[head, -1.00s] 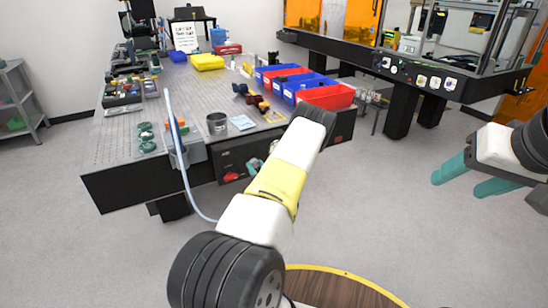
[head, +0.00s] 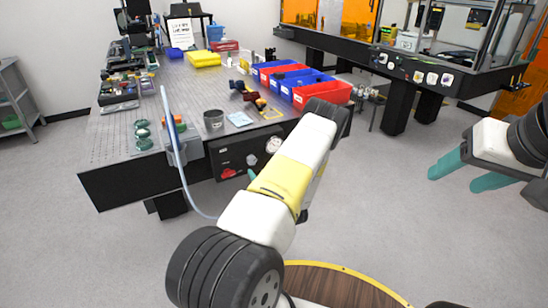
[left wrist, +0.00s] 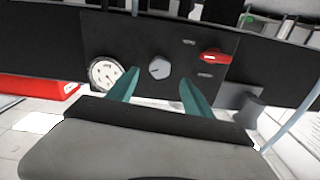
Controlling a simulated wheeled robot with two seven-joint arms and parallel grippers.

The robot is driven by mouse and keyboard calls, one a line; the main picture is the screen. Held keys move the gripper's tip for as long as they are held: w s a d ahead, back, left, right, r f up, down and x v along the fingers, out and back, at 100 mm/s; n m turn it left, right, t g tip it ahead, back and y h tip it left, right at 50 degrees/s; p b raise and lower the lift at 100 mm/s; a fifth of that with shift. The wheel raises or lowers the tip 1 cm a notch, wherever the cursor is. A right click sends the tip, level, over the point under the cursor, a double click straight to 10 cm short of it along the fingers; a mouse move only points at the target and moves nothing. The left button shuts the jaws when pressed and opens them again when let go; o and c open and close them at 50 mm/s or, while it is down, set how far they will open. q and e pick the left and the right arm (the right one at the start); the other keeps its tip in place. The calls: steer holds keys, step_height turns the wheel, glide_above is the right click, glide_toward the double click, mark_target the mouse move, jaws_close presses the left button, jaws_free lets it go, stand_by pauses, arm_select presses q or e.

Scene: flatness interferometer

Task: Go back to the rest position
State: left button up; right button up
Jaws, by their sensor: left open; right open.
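My left gripper (left wrist: 160,92) is open and empty in the left wrist view, its two teal fingers apart in front of a black panel (left wrist: 135,50). In the head view my left arm hides most of it; only a bit of teal finger (head: 252,175) shows. The panel carries a round white gauge (left wrist: 104,73), a grey knob (left wrist: 159,67) and a red switch handle (left wrist: 214,57). Whether the fingers touch the panel is not clear. My right gripper (head: 450,181) is open and empty over bare floor at the right of the head view.
The perforated table (head: 185,92) bears red and blue bins (head: 322,93), a dark cup (head: 213,120), green round parts (head: 143,135) and a yellow tray (head: 203,59). A pale hose (head: 180,165) hangs at its front. A second black table (head: 440,75) stands behind right. Floor between is clear.

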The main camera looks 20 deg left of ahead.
arm_select(q)
steer(key=shift+s+d, duration=0.25)
steer(key=shift+s, duration=0.05)
steer(key=shift+w, duration=0.1)
